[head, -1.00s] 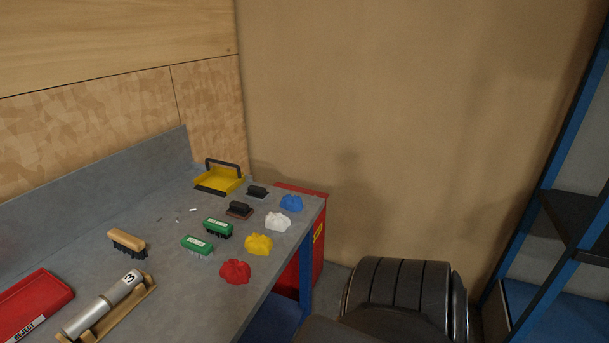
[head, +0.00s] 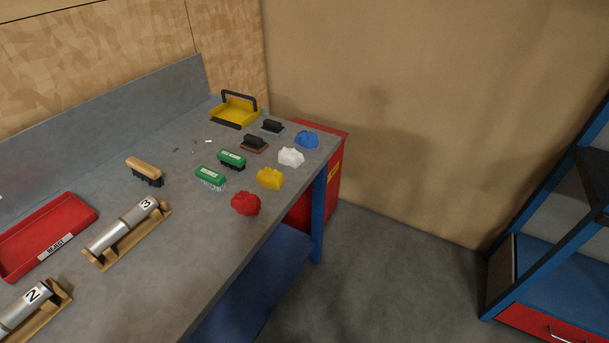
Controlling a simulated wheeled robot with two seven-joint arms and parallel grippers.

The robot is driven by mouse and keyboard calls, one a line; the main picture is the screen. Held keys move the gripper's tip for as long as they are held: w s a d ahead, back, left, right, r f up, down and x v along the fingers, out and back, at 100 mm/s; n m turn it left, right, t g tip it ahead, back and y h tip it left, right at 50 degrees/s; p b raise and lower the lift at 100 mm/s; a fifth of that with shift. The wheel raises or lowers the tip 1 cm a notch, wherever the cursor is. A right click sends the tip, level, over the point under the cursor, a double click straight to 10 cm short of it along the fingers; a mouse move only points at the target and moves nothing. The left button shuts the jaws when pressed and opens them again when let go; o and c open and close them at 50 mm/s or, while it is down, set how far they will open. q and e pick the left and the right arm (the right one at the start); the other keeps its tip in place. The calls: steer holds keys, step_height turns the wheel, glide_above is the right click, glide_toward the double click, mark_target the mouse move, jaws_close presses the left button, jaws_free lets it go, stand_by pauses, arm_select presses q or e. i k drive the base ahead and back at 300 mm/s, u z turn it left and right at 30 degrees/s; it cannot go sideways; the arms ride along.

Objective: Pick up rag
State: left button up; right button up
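Several crumpled rags lie in a row along the right edge of the grey workbench (head: 190,290) in the head view. The red rag (head: 245,203) is nearest. Beyond it are the yellow rag (head: 270,178), the white rag (head: 291,157) and the blue rag (head: 307,139), which is farthest. All of them rest apart on the bench top. Neither of my grippers shows in the head view.
Left of the rags are two green brushes (head: 210,177), a wooden brush (head: 145,170), black-handled blocks (head: 254,143) and a yellow dustpan (head: 235,109). A red reject tray (head: 45,236) and numbered cylinders (head: 122,232) lie at left. Blue shelving (head: 560,250) stands right; floor between is clear.

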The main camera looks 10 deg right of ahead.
mark_target(268, 178)
steer(key=u, duration=3.3)
steer(key=k, duration=1.9)
steer(key=z, duration=0.95)
